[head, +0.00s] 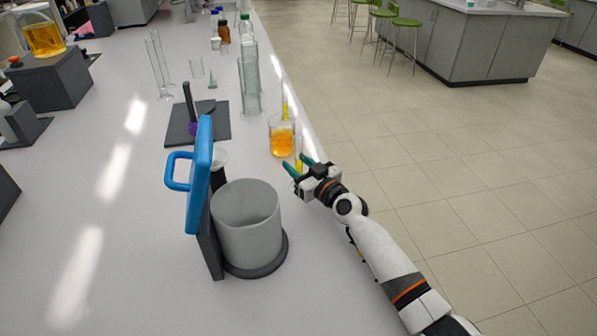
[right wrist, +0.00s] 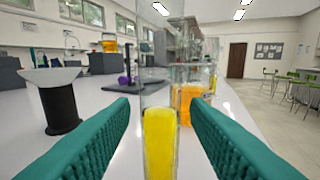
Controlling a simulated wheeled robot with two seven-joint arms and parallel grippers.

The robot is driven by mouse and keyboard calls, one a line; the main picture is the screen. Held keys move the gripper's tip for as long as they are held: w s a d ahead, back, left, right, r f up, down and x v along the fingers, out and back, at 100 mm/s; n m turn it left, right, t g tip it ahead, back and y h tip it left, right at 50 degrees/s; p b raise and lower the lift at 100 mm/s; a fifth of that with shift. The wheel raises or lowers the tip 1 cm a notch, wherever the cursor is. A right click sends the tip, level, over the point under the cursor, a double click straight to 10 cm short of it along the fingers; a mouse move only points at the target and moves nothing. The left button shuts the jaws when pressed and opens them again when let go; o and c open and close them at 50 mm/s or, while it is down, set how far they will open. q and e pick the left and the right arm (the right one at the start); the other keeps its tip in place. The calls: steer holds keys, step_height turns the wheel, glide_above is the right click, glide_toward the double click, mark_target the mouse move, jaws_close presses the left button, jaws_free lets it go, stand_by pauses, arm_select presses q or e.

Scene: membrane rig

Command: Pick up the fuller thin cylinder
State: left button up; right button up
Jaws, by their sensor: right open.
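A thin clear cylinder (head: 298,155) with yellow liquid stands upright near the right edge of the bench. In the right wrist view this cylinder (right wrist: 160,140) stands between the two teal fingers, with a gap at each side. My right gripper (head: 297,163) is open around it and holds nothing; its fingers also show in the right wrist view (right wrist: 160,100). A second thin cylinder (head: 285,105) with yellow liquid stands farther back, partly behind a beaker. Its lower part is hidden, so I cannot compare the levels surely. My left gripper is out of view.
A beaker of orange liquid (head: 281,141) stands just beyond the near cylinder. A grey pot (head: 247,225) with a blue-handled upright part (head: 199,175) stands nearer, to the left. Tall empty glass cylinders (head: 250,85) stand behind. The bench's left middle is clear.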

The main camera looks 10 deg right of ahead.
jaws_close()
steer(key=shift+r, duration=0.1)
